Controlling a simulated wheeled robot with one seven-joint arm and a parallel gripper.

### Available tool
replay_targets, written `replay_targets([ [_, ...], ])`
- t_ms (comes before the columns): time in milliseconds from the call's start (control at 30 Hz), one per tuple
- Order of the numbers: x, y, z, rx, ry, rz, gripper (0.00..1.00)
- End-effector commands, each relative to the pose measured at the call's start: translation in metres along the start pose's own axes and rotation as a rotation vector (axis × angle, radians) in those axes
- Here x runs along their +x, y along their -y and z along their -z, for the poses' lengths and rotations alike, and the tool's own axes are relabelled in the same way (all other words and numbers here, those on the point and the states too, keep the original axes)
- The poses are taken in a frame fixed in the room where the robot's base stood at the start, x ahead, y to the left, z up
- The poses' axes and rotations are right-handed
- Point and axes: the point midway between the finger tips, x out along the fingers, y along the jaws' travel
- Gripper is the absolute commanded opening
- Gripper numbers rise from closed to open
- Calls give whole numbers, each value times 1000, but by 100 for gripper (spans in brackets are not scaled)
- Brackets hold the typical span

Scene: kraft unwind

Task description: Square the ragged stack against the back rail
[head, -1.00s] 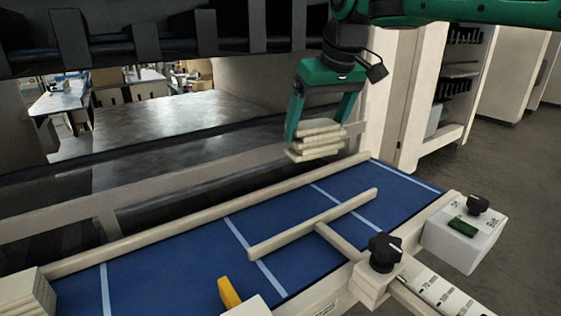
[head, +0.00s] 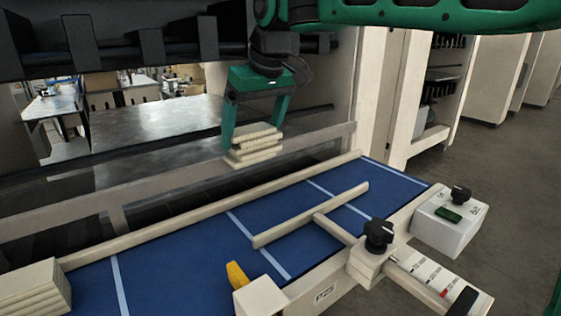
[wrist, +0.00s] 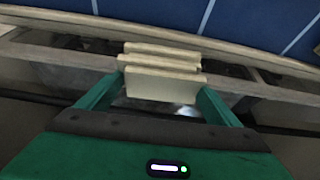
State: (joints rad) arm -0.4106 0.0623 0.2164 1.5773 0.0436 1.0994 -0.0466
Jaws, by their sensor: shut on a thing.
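My gripper (head: 254,134) is shut on a ragged stack (head: 254,145) of several cream slabs, whose edges are out of line with each other. The stack hangs above and behind the back rail (head: 205,213), apart from it in the head view. In the wrist view my gripper (wrist: 160,98) has its green fingers at both sides of the stack (wrist: 160,80). The back rail (wrist: 130,28) runs across the top of that view, with the blue bed beyond it. The rail is a long cream bar along the far edge of the blue bed (head: 180,265).
A second cream stack (head: 35,290) stands at the bed's left end. A shorter fence bar (head: 310,215) lies across the bed, near a black knob (head: 379,235). A yellow piece (head: 237,274) is at the front edge. A control box (head: 449,222) stands at right. The bed's left-middle is clear.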

Motion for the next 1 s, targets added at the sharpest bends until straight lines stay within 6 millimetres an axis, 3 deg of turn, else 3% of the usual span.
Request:
replay_targets([
  [400, 31, -31, -73, 31, 2, -13, 63],
  [1000, 63, -31, -89, 31, 2, -11, 63],
])
